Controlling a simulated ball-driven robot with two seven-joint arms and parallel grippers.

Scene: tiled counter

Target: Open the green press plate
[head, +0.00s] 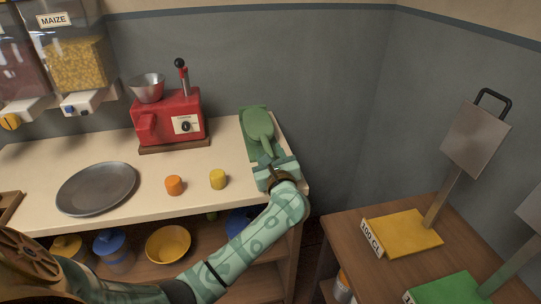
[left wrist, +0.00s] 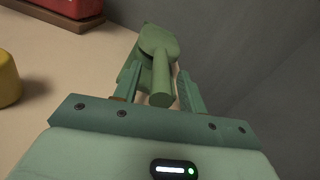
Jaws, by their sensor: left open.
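The green press (head: 258,128) stands at the back right end of the counter. Its round plate appears to lie down on its base, and its handle points toward me. In the left wrist view the press plate (left wrist: 158,42) is straight ahead, with the thick round handle (left wrist: 162,85) running toward the camera. My left gripper (head: 272,164) is at the handle end. Its fingers (left wrist: 160,92) are open, one on each side of the handle, with a gap showing on the right. Whether the left finger touches it I cannot tell.
A red machine (head: 170,118) with a metal bowl stands left of the press. A yellow cylinder (head: 218,179), an orange cylinder (head: 174,185) and a grey plate (head: 97,189) are on the counter. A wooden table (head: 365,264) with yellow and green stands is at right. A wall is behind.

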